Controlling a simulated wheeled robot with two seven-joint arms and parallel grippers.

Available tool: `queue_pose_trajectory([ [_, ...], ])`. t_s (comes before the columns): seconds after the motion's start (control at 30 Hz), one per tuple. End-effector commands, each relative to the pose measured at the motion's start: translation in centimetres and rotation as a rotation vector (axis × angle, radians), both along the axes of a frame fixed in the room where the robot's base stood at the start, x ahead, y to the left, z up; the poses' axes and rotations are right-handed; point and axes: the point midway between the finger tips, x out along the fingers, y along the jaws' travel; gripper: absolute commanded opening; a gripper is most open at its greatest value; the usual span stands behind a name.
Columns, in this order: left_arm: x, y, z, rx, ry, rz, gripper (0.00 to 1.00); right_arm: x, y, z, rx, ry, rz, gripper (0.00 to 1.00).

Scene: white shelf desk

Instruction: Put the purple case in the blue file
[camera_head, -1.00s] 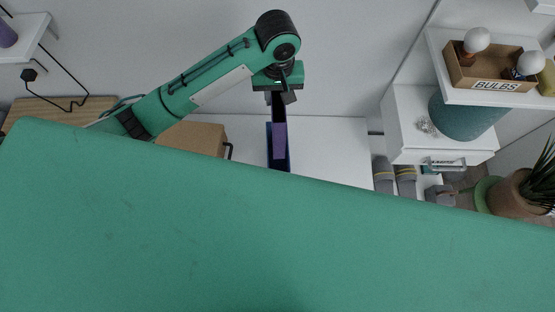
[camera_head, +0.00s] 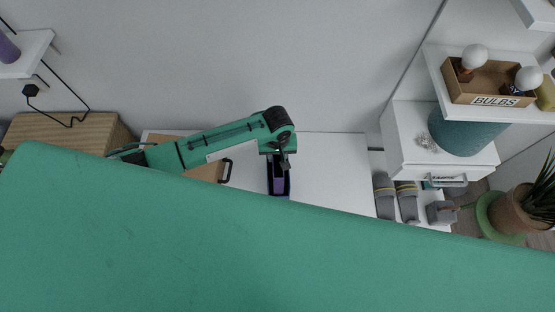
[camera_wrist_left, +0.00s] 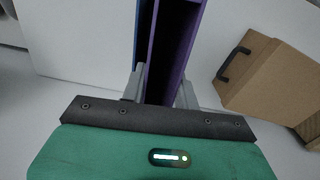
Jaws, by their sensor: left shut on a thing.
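The purple case (camera_head: 278,186) is a tall, narrow, open-topped box, held upright under my left gripper (camera_head: 281,163). In the left wrist view my left gripper (camera_wrist_left: 162,92) is shut on the purple case (camera_wrist_left: 181,42), with one finger on each side. The blue file (camera_head: 288,187) stands on the white desk, and its dark blue edges show around the case in the head view. In the left wrist view a strip of the blue file (camera_wrist_left: 143,40) runs close along the case's left side. How deep the case sits in the file is hidden.
A cardboard box (camera_head: 207,171) with a dark handle stands left of the file. The white desk (camera_head: 335,165) is clear to the right. A white drawer unit (camera_head: 410,130) and a shelf with a bulbs box (camera_head: 490,100) are farther right. My green body hides the foreground.

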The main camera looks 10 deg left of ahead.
Motion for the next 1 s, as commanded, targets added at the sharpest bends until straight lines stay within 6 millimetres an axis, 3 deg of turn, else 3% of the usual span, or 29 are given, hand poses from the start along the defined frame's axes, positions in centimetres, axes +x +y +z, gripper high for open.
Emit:
queue_pose_trajectory([
  [0.33, 0.0, 0.0, -3.8, 0.0, 0.0, 0.0, 0.0, 0.0, 0.4, -0.1, 0.004, 0.0, -0.002, 0.36],
  [0.73, 0.0, 0.0, -4.4, -0.001, 0.0, 0.001, 0.0, 0.0, 0.4, -0.1, 0.004, 0.0, -0.002, 0.36],
  [0.77, 0.0, 0.0, -4.4, -0.001, 0.0, 0.0, 0.34, 0.0, 0.3, -0.1, 0.003, 0.0, -0.002, 0.36],
  [0.8, 0.0, 0.0, -4.3, -0.001, 0.0, 0.0, 0.4, 0.0, 0.3, -0.1, 0.003, 0.0, -0.002, 0.36],
  [1.0, 0.0, 0.0, -4.3, -0.001, -0.001, 0.0, 0.4, 0.0, 0.1, -0.1, 0.001, 0.0, -0.001, 0.36],
])
